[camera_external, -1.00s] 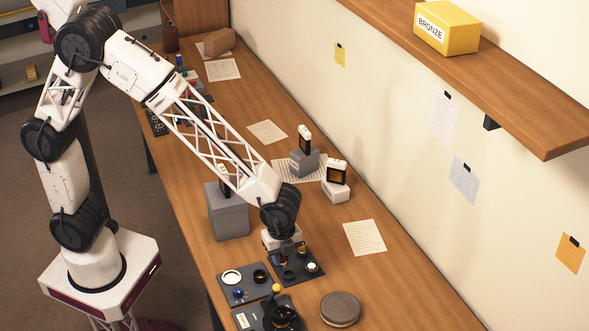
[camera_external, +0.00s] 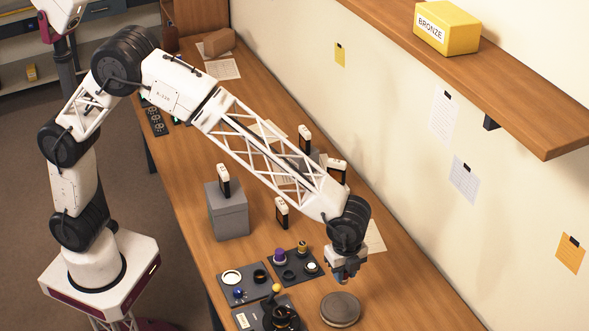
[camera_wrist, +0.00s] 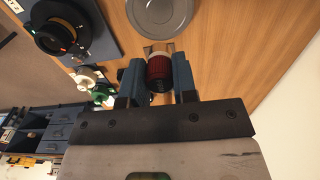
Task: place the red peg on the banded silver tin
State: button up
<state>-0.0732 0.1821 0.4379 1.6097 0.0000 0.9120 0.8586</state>
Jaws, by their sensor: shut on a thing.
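The red peg (camera_wrist: 158,68) is between the two fingers of my gripper (camera_wrist: 157,76) in the wrist view. It has ribbed red sides and a dark end. In the external view my gripper (camera_external: 346,274) hangs over the table, above and just behind the round tin; I cannot make out the peg there. The banded silver tin (camera_external: 340,309) is a round, grey, lidded tin flat on the table. It also shows in the wrist view (camera_wrist: 160,14), beyond the fingertips and partly cut off by the top edge. The peg and tin look apart.
Left of the tin are a dark tray (camera_external: 293,277) with small round parts, a grey tray (camera_external: 236,296), and a dark fixture (camera_external: 268,314) with a yellow ball. A grey box (camera_external: 229,214) stands farther back. Bare table lies right of the tin.

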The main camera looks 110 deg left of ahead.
send_over(340, 306)
jog(key=shift+f, duration=3.15)
jog(key=shift+f, duration=1.85)
jog(key=shift+f, duration=0.15)
jog(key=o, duration=0.9)
